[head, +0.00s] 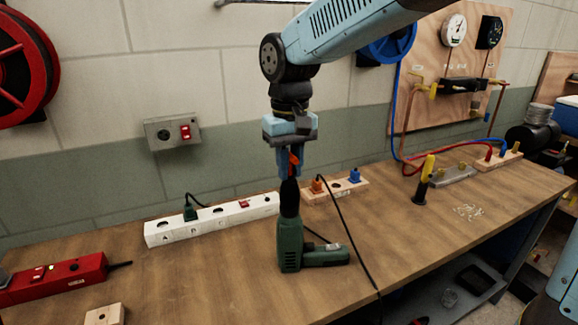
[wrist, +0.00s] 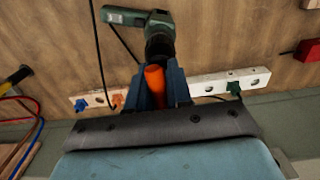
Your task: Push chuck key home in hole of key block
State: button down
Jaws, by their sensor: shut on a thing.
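My gripper (head: 291,168) points down over the bench and is shut on the orange chuck key (head: 294,160). The key also shows between the blue fingers in the wrist view (wrist: 154,82); its far end is hidden. Below it a green drill (head: 290,245) stands with its black chuck (head: 290,197) upward; I cannot tell whether key and chuck touch. A small wooden block with a dark hole (head: 104,315), apparently the key block, sits at the front left of the bench, well away from my gripper.
A white power strip (head: 212,219) and a wooden strip with orange and blue plugs (head: 345,188) lie behind the drill. A black cable (head: 354,230) crosses the bench right of it. A red box (head: 60,279) is at left. A yellow-handled tool (head: 424,180) stands at right.

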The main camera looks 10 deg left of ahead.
jog(key=shift+r, duration=1.2)
jog(key=shift+r, duration=1.4)
